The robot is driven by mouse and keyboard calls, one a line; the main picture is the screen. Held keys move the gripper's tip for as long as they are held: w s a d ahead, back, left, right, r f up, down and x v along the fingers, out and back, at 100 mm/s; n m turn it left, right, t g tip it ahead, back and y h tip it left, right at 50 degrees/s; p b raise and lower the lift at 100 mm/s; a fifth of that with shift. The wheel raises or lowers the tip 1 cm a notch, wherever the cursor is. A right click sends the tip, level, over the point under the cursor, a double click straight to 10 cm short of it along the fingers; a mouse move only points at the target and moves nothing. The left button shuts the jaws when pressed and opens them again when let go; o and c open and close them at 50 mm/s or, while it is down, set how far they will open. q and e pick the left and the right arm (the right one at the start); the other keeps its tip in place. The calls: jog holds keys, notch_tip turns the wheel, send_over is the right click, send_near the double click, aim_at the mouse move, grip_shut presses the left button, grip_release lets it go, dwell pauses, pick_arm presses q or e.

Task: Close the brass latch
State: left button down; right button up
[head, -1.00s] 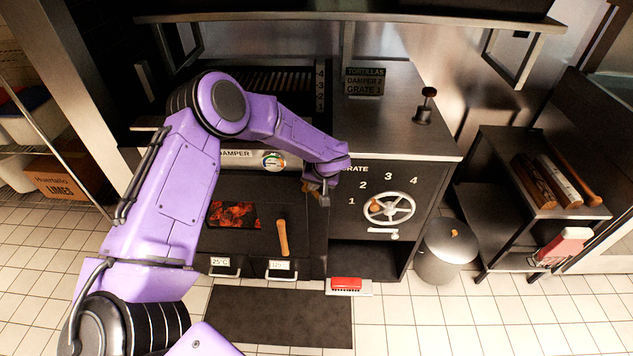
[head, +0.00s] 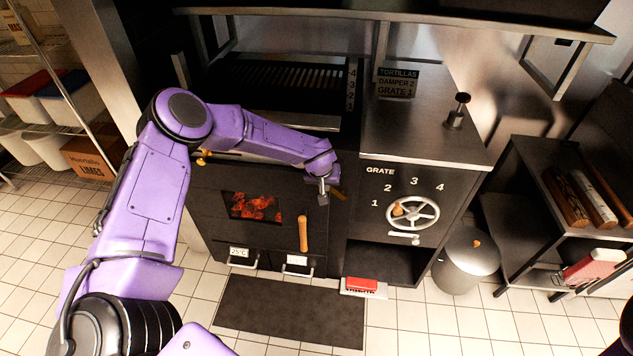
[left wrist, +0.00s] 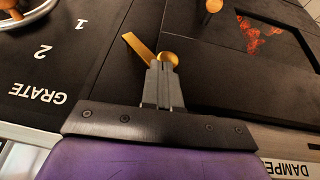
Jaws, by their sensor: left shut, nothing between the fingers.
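The brass latch (left wrist: 137,46) shows in the left wrist view as a slanted flat lever with a round brass knob (left wrist: 168,58) beside it. It sits by the seam between the dark fire door and the GRATE panel. In the head view the latch (head: 339,194) is a small slanted bar just right of my left gripper (head: 323,193). My left gripper (left wrist: 163,88) is shut and empty, its fingertips right at the latch and overlapping it in view. I cannot tell whether they touch. The fire door (head: 270,235) has a glowing window and a wooden handle (head: 303,233). My right gripper is out of view.
The GRATE wheel (head: 413,214) is on the panel to the right. A metal bin (head: 467,262) stands on the floor beside it. A red brush (head: 361,285) lies below the panel. A dark mat (head: 290,310) covers the floor in front of the oven.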

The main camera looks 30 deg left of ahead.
pick_arm(q)
jog(key=shift+t+h, duration=0.5)
jog(key=shift+h, duration=0.4)
jog(key=shift+s+a+f+b, duration=0.35)
jog(key=shift+a+f, duration=0.35)
jog(key=shift+f, duration=0.3)
jog(key=shift+s+a+f+b, duration=0.35)
jog(key=shift+a+f, duration=0.4)
jog(key=shift+f, duration=0.25)
jog(key=shift+s+a+f+b, duration=0.25)
jog(key=shift+a+f+b, duration=0.2)
jog(key=shift+a+f, duration=0.4)
jog(key=shift+s+d+f, duration=0.1)
jog(key=shift+f, duration=0.15)
jog(key=s+a+r+p, duration=0.4)
jog(key=s+r, duration=0.2)
jog(key=r, duration=0.4)
jog(key=shift+s+a+r, duration=0.35)
jog(key=shift+s+r, duration=0.05)
